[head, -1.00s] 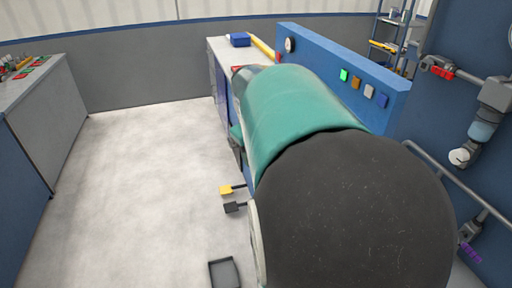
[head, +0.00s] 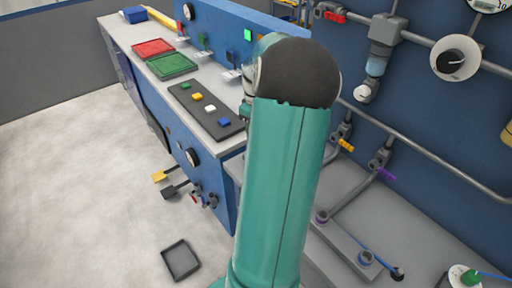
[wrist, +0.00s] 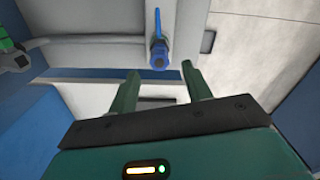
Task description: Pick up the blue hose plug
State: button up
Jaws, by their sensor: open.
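In the wrist view the blue hose plug (wrist: 159,55) stands out near the top middle, a short blue body with a thinner blue stem above it against a grey panel. My gripper (wrist: 160,75) is open, its two green fingers apart and nothing between them. The plug shows beyond the fingertips, roughly centred on the gap and apart from both fingers. In the head view my arm covers the middle and the gripper is hidden; I cannot tell the same plug there for sure.
In the head view a workbench carries a red tray (head: 153,48), a green tray (head: 172,66) and a dark strip with coloured blocks (head: 205,109). A grey tray (head: 180,260) lies on the open floor. Pipes (head: 430,157) run along the blue wall at right, above a grey ledge with ports (head: 345,243).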

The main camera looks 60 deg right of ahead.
jog(key=shift+f, duration=3.6)
grip_shut()
jog(key=shift+r, duration=0.1)
jog(key=shift+d+r, duration=0.1)
jog(key=shift+r, duration=0.4)
notch_tip(320, 180, up, 2)
jog(key=shift+r, duration=0.2)
jog(key=s+a+r, duration=0.8)
jog(key=a+r, duration=0.1)
jog(key=a, duration=0.2)
jog(key=shift+s+a+r, duration=0.15)
jog(key=shift+s+r, duration=0.1)
notch_tip(320, 180, up, 8)
